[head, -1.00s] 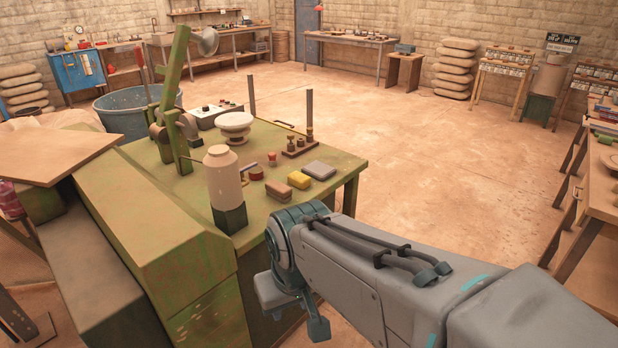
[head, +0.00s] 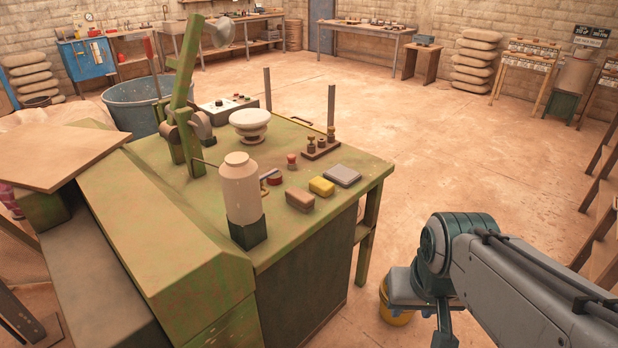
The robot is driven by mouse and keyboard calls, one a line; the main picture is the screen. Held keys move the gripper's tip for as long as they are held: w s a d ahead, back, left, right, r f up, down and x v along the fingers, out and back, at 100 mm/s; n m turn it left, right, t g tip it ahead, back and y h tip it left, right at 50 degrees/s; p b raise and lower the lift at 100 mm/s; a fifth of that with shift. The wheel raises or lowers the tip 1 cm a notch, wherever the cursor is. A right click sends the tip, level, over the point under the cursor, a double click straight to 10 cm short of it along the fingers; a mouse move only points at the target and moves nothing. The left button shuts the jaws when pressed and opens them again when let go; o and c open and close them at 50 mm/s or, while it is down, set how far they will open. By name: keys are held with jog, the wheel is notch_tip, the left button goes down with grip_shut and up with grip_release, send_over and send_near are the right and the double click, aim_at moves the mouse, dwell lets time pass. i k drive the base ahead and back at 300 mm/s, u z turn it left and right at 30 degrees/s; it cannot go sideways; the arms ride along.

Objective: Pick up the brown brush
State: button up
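A brown block-shaped thing (head: 300,200), which looks like the brown brush, lies on the green bench top (head: 290,235) near its front edge. It sits left of a yellow block (head: 321,187) and right of a pale bottle with a dark green base (head: 241,195). My gripper (head: 425,325) hangs low beyond the bench's right side, over the floor and well apart from the brush. Its fingers are partly hidden and cut by the frame's lower edge, so I cannot tell their opening.
A grey block (head: 342,176), a red-knobbed stamp (head: 292,161), a stand of small weights (head: 320,145) and a white round pedestal (head: 250,123) share the bench. A green lever (head: 183,95) rises at its left. A yellow bucket (head: 397,316) stands behind my gripper. The floor to the right is open.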

aim_at(300, 199)
jog(key=i, duration=1.45)
